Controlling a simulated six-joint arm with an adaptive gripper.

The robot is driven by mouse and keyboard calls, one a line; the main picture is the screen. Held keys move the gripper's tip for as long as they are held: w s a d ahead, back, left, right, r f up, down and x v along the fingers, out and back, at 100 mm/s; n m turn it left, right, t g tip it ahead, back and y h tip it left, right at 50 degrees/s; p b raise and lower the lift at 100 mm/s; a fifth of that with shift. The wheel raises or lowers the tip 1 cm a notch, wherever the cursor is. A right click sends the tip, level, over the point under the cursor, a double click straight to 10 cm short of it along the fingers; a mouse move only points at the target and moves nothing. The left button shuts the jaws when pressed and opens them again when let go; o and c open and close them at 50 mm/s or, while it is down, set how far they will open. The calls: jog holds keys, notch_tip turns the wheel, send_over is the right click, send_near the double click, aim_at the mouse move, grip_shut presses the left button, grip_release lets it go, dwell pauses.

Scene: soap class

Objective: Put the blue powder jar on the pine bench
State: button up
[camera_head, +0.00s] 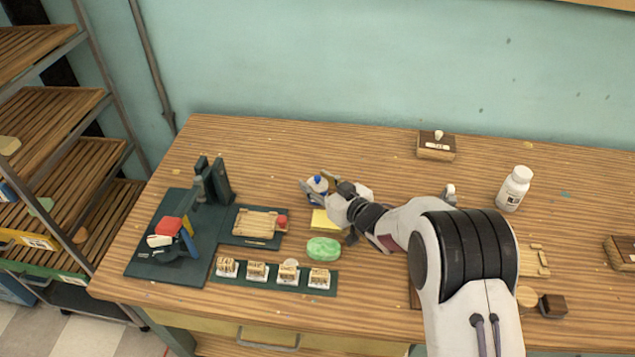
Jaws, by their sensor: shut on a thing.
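My gripper (319,187) reaches in from the right near the middle of the table and is shut on a small jar with blue on top (317,181), the blue powder jar. The fingers and wrist hide part of the jar. I cannot tell whether its base touches the surface below. The wood-striped bench top (290,145) spreads beneath it. A small pale wooden board (256,223) lies on a dark green mat to the left of the jar; I cannot tell whether the task's pine bench is this board or the large top.
A yellow pad (323,219) and green soap (324,248) lie just in front of the gripper. A row of small blocks (257,271) sits on a green strip. A green stand (205,195) rises at left. A white bottle (515,188) stands right. The back left is clear.

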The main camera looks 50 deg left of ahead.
jog(key=shift+f, duration=0.15)
jog(key=o, duration=1.2)
jog(key=shift+v, duration=6)
